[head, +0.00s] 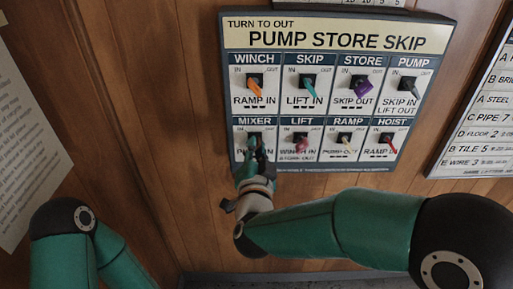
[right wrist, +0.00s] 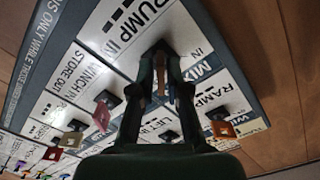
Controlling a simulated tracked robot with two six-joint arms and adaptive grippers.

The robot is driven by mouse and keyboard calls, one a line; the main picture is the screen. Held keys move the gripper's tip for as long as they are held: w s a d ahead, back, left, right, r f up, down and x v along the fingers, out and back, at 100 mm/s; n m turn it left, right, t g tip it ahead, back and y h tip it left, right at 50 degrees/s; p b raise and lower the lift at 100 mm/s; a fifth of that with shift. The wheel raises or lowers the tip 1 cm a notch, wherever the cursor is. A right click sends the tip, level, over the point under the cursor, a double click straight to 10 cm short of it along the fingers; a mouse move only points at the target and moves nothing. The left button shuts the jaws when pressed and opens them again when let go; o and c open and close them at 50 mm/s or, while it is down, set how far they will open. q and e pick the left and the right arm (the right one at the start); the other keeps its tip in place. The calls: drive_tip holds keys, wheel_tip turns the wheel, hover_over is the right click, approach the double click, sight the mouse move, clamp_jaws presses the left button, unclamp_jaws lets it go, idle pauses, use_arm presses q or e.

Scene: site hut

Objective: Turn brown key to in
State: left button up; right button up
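The key board (head: 335,38) hangs on the wall, headed PUMP STORE SKIP, with two rows of locks marked IN at left and OUT at right. My right gripper (head: 256,160) reaches the MIXER lock at the lower left and covers most of it. In the right wrist view, a narrow brown key (right wrist: 161,88) shows between the fingers of my right gripper (right wrist: 160,72), which close in on both its sides. Its exact angle is hard to tell. My left gripper is out of view; only my left arm shows.
Other keys stand close: orange WINCH (head: 255,89) above, pink LIFT (head: 301,146) to the right, purple STORE (head: 362,88), tan RAMP (head: 344,138), red HOIST (head: 388,142). A list (head: 485,120) hangs at right, a paper sheet (head: 28,150) at left. Bare wood lies below the board.

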drive_tip(key=shift+d, duration=0.1)
clamp_jaws()
drive_tip(key=shift+f+n, duration=0.1)
drive_tip(key=shift+n, duration=0.2)
drive_tip(key=n, duration=0.2)
drive_tip(key=shift+n, duration=0.3)
drive_tip(key=n, duration=0.3)
drive_tip(key=shift+n, duration=0.3)
drive_tip(key=n, duration=0.4)
drive_tip(key=shift+a+p, duration=0.2)
drive_tip(key=shift+p, duration=0.2)
drive_tip(key=n+p, duration=0.1)
drive_tip(key=n, duration=0.4)
drive_tip(key=shift+a+f, duration=0.1)
